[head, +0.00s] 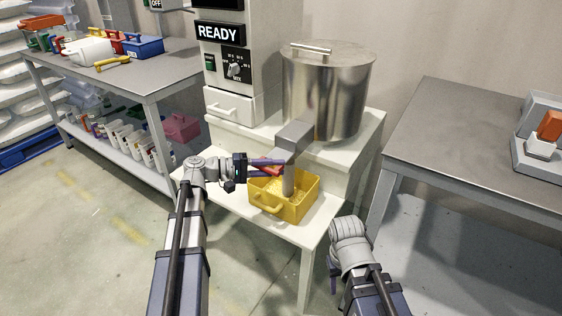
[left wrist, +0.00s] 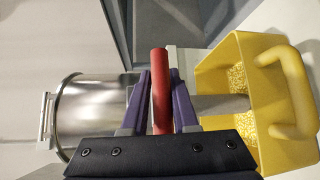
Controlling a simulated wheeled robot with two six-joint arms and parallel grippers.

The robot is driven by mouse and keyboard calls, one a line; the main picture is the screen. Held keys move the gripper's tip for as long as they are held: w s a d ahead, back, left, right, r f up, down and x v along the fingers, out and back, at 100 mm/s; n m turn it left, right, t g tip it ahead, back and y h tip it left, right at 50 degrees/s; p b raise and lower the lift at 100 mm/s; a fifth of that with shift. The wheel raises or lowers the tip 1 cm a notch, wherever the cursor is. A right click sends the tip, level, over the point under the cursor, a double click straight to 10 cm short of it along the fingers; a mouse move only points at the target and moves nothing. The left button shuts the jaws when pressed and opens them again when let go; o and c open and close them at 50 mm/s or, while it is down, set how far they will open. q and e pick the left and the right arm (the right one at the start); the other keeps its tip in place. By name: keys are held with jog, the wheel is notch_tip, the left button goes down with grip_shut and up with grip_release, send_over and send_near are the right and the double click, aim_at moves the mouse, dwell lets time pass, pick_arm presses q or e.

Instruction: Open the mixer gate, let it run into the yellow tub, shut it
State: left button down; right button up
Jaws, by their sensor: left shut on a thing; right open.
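The steel mixer drum (head: 328,88) stands on a white stand, with a grey outlet box (head: 293,136) low on its front. My left gripper (head: 270,165) is shut on the red gate handle (left wrist: 161,90) beside the outlet. The yellow tub (head: 296,209) stands below the outlet on the white lower shelf, its loop handle facing front. Yellow granules (left wrist: 236,80) lie in the tub. A pale grey column (head: 288,182) reaches from the outlet into it; I cannot tell whether it is spout or flowing material. My right gripper (head: 333,279) is open and empty, low and partly hidden by its arm.
The mixer's panel (head: 221,32) reads READY. A grey table (head: 165,70) at left holds a white tub, a blue bin and other tools, with containers on its lower shelf. Another grey table (head: 460,140) at right is mostly bare. The floor between is clear.

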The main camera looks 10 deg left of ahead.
pick_arm(q)
jog(key=shift+s+a+f, duration=0.1)
jog(key=shift+s+f, duration=0.05)
jog(key=shift+s, duration=0.3)
jog(key=c, duration=0.8)
grip_release()
jog(key=shift+o, duration=0.2)
jog(key=shift+w, duration=0.1)
jog(key=p+v, duration=0.1)
jog(key=v, duration=0.7)
